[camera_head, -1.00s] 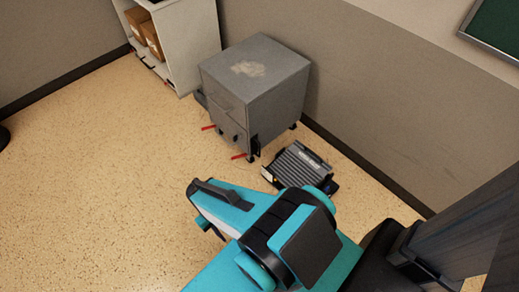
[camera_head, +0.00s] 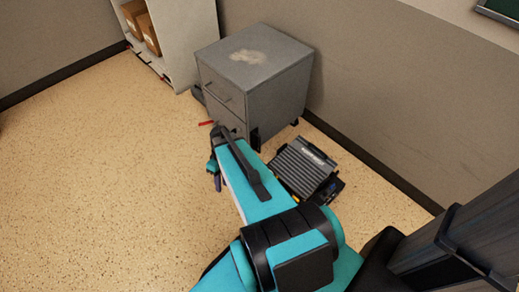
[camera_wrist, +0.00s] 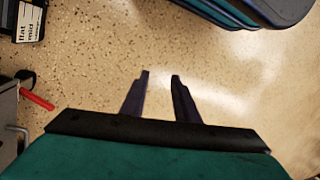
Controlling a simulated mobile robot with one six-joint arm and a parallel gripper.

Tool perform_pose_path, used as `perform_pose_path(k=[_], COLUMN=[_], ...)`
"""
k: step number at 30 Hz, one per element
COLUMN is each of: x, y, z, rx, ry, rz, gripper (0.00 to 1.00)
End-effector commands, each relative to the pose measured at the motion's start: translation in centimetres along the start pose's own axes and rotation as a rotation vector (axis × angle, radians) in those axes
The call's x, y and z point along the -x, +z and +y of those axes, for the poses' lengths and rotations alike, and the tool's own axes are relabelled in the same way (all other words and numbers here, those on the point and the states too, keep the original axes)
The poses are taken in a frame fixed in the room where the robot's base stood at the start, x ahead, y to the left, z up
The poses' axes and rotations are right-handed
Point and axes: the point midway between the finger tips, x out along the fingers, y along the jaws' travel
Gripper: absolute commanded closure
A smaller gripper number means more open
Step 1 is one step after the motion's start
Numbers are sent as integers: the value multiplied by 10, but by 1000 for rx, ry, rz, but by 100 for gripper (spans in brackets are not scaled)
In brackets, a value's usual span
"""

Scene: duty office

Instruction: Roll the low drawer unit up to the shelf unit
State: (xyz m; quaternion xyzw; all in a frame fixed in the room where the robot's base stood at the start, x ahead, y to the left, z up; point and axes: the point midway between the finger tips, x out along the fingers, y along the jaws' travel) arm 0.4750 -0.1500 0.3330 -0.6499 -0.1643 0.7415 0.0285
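The low drawer unit (camera_head: 252,85) is a grey metal box on castors, with a pale worn patch on top. It stands by the wall, right of the white shelf unit (camera_head: 185,40), with a gap at floor level between them. My gripper (camera_head: 214,178) is low in front of the drawer unit's front face, apart from it. The wrist view shows its two dark fingers (camera_wrist: 160,76) apart with only floor between them. A red lever (camera_head: 206,123) sticks out at the unit's base, and a red lever shows in the wrist view (camera_wrist: 37,100). My arm hides the unit's lower front corner.
A dark ribbed case (camera_head: 303,168) lies on the floor right of the drawer unit, close to my arm. Cardboard boxes (camera_head: 148,33) stand on the shelf.

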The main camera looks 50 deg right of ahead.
Motion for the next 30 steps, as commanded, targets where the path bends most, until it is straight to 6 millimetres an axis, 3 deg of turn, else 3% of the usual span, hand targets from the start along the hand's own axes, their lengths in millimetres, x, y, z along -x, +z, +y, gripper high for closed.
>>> perform_pose_path(k=[1, 7, 13, 24, 30], x=[-3, 17, 42, 96, 118], y=[-7, -18, -17, 20, 41], z=[23, 88, 157, 278, 313], rx=[11, 87, 166, 310, 362], ry=[-1, 6, 39, 160, 214], rz=[30, 136, 238, 395, 434], gripper=[72, 72, 72, 72, 72])
